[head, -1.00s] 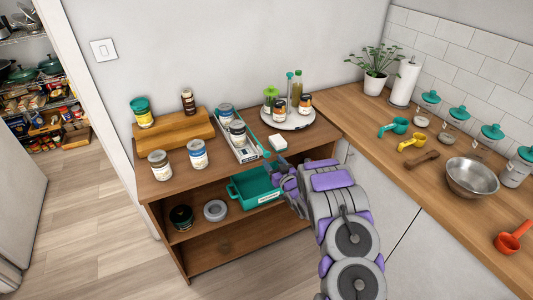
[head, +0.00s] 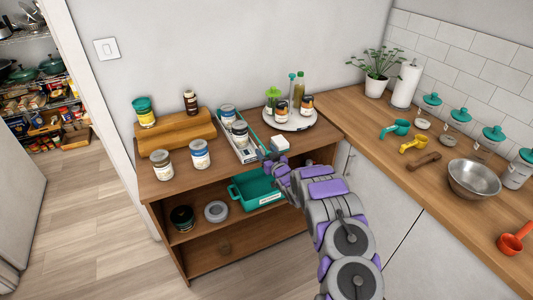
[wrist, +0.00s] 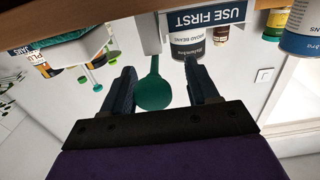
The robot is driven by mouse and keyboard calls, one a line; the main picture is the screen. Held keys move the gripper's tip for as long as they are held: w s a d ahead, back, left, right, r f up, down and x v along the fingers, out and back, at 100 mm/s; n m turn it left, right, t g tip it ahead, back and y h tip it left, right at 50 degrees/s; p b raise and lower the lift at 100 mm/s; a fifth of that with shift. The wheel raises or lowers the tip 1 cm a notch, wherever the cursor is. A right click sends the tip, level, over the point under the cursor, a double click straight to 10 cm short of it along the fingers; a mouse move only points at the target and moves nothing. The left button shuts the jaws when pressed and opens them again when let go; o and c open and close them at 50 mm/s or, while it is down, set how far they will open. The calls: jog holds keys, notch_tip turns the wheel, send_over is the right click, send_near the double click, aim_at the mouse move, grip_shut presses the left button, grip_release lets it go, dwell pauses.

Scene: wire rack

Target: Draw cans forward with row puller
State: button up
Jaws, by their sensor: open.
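The narrow white tray (head: 243,153) on the wooden shelf top holds two cans in a row, a rear can (head: 228,112) and a front can (head: 240,133). A teal strip, apparently the row puller, runs along the tray's right side. In the wrist view, the tray's "USE FIRST" label (wrist: 217,16) and a broad beans can (wrist: 188,47) show upside down. A teal round-ended handle (wrist: 153,92), apparently the puller's, appears between my gripper's (wrist: 163,80) spread fingers. My gripper (head: 267,155) is open at the tray's front right; contact with the handle is not clear.
A white block (head: 280,143) lies close to the gripper's right. A round turntable (head: 290,123) with jars and bottles stands behind. Two jars (head: 162,164) (head: 200,155) and a wooden riser (head: 175,138) stand left. A teal bin (head: 252,190) sits below.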

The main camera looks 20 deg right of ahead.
jog(key=shift+d+f, duration=0.1)
jog(key=shift+d, duration=0.35)
jog(key=c, duration=0.5)
jog(key=shift+a, duration=0.15)
grip_shut()
jog(key=shift+s, duration=0.1)
